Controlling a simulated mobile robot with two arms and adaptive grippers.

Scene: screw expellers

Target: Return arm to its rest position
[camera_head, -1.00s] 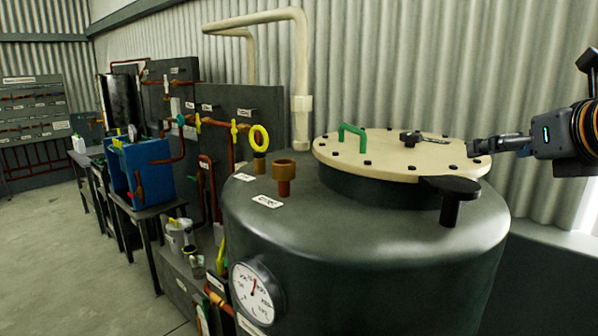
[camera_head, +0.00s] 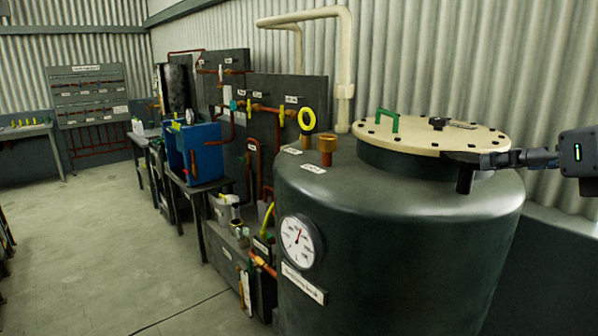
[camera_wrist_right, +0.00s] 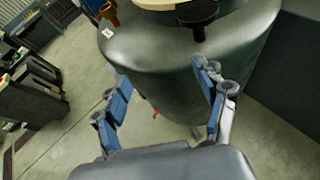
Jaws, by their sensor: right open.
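My right gripper (camera_head: 492,160) comes in from the right edge in the head view, in front of the tank's lid and beside the black knob (camera_head: 464,172). In the right wrist view its two blue-padded fingers (camera_wrist_right: 163,92) are spread wide with nothing between them. The dark green tank (camera_head: 400,250) stands behind and below the fingers. In the head view the gripper overlaps the edge of the cream lid (camera_head: 440,133); I cannot tell whether they touch. My left gripper is not in view.
The tank has a green handle (camera_head: 388,122), a gauge (camera_head: 301,241) and a yellow ring (camera_head: 307,119). A blue box (camera_head: 195,152) stands on a table at left, near pipe panels. The concrete floor (camera_head: 110,230) at left is clear.

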